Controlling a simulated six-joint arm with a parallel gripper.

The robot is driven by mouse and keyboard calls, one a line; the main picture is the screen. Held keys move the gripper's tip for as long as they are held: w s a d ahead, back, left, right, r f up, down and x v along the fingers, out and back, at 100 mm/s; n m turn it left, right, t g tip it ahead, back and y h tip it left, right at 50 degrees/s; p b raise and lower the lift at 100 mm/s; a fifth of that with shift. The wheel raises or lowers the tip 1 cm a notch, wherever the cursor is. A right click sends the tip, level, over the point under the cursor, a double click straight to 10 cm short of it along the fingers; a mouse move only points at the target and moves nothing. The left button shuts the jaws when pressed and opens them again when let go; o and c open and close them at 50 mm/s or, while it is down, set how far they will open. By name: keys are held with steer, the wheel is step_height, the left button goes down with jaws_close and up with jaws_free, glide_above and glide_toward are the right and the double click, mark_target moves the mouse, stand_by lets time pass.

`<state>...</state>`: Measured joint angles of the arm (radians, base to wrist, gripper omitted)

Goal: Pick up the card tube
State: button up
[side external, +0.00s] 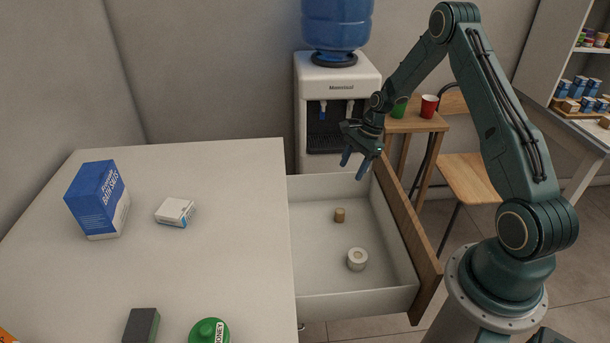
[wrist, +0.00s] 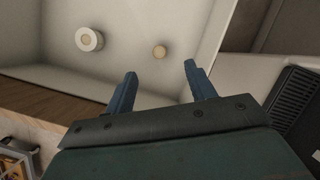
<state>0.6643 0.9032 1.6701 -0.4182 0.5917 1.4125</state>
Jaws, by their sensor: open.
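A small tan cylinder (side external: 340,215), which looks like the card tube, stands on the floor of the open white drawer (side external: 312,250). It also shows in the wrist view (wrist: 159,51), beyond the fingertips and roughly between their lines. My gripper (side external: 354,163) is open and empty, above the drawer's far end and apart from the cylinder. Its two blue fingers (wrist: 160,72) point down toward the drawer in the side view.
A white roll (side external: 357,259) with a tan centre lies nearer in the drawer. The drawer's wooden front (side external: 408,240) and white walls rise around both. The counter (side external: 230,240) on the left holds a blue box (side external: 97,200), a small white carton (side external: 175,212) and a green-lidded jar (side external: 209,331).

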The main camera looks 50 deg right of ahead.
steer(key=shift+m+y, duration=0.3)
steer(key=shift+m, duration=0.6)
steer(key=f, duration=0.1)
steer(key=d+f, duration=0.1)
steer(key=f, duration=0.3)
steer(key=shift+s+d, duration=0.3)
steer(key=shift+s, duration=0.1)
steer(key=shift+f, duration=0.1)
glide_toward(340, 211)
steer(key=shift+x, duration=2.55)
steer(key=shift+a, duration=0.1)
steer(key=shift+x, duration=2.55)
steer(key=c, duration=1)
